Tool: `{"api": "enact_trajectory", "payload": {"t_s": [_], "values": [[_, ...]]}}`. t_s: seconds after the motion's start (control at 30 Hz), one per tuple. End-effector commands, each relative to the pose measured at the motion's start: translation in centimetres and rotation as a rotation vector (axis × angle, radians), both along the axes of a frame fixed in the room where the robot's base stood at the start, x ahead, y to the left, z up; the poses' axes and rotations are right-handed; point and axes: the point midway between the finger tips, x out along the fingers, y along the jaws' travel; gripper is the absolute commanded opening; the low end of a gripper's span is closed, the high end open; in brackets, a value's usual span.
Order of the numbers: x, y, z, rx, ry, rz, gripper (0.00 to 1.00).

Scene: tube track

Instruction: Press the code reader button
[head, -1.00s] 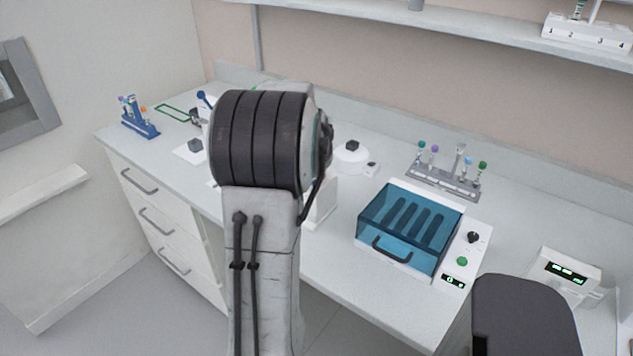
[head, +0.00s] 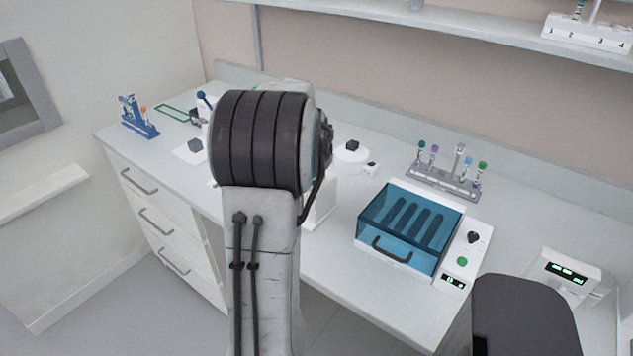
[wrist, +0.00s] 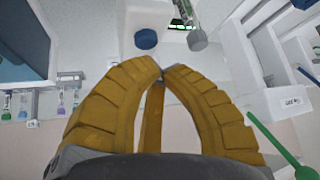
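In the wrist view, a round blue button (wrist: 146,39) stands on a white device top. It is most likely the code reader button. A small dark display with green marks (wrist: 182,12) and a grey cylindrical part (wrist: 197,40) are beside it. My gripper (wrist: 162,73) has yellow fingers whose tips come together just below the button in the picture. It looks shut with nothing in it, and a gap shows between the tips and the button. In the head view, my arm hides the gripper and the button. Part of a white box (head: 321,205) shows beside my arm.
A machine with a blue transparent lid (head: 410,225) stands right of my arm, with a grey tube rack (head: 445,182) behind it. A display unit (head: 570,268) is at the right. A blue tube rack (head: 140,122) is at the far left. A green rod (wrist: 272,138) is right of my fingers.

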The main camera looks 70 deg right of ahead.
Motion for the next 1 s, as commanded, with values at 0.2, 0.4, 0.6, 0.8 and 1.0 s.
{"api": "enact_trajectory", "payload": {"t_s": [0.2, 0.4, 0.6, 0.8, 1.0], "values": [[0.04, 0.0, -0.59, 0.0, -0.001, 0.001, 0.0], [0.08, 0.02, -0.83, -0.001, -0.001, 0.001, 0.0], [0.07, 0.01, -0.76, -0.001, -0.001, 0.001, 0.0], [0.07, 0.02, -0.81, 0.0, -0.001, 0.001, 0.0], [0.06, 0.02, -0.97, 0.0, -0.001, 0.001, 0.0]]}}
